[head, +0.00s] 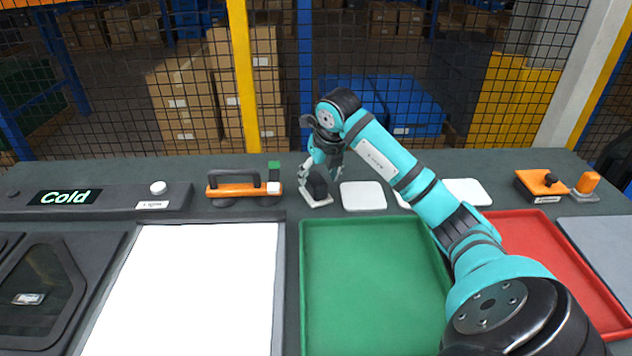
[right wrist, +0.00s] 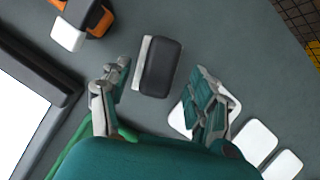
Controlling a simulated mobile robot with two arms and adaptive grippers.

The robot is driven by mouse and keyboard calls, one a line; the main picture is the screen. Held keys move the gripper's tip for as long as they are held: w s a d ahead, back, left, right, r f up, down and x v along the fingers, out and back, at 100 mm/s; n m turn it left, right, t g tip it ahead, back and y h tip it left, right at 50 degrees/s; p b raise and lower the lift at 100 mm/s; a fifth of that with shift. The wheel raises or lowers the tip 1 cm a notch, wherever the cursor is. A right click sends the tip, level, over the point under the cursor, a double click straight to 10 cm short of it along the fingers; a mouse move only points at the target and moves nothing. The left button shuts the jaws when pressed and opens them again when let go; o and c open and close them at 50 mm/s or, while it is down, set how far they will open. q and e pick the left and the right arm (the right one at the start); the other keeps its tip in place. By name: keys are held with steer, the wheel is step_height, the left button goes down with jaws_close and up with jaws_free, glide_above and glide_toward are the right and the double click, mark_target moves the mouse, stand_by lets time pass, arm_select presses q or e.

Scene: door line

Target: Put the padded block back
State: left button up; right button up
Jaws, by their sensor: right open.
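The padded block (head: 317,187), dark with a pale strip along its near side, rests on the dark grey table behind the green tray. It also shows in the right wrist view (right wrist: 161,67), lying on bare table apart from the nearest white square. My right gripper (head: 318,163) is over it, fingers pointing down. In the right wrist view my right gripper (right wrist: 158,90) has its fingers spread wide, with the block just beyond the gap between them, and holds nothing. In the head view the fingers partly hide the block. My left gripper is not in view.
White squares (head: 363,196) stand in a row right of the block. An orange-and-black handled tool (head: 232,190) lies left of it. The green tray (head: 372,290) and red tray (head: 540,250) look empty. A mesh fence stands behind.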

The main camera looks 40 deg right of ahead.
steer(key=d+v, duration=0.1)
steer(key=v, duration=0.7)
steer(key=shift+a, duration=0.45)
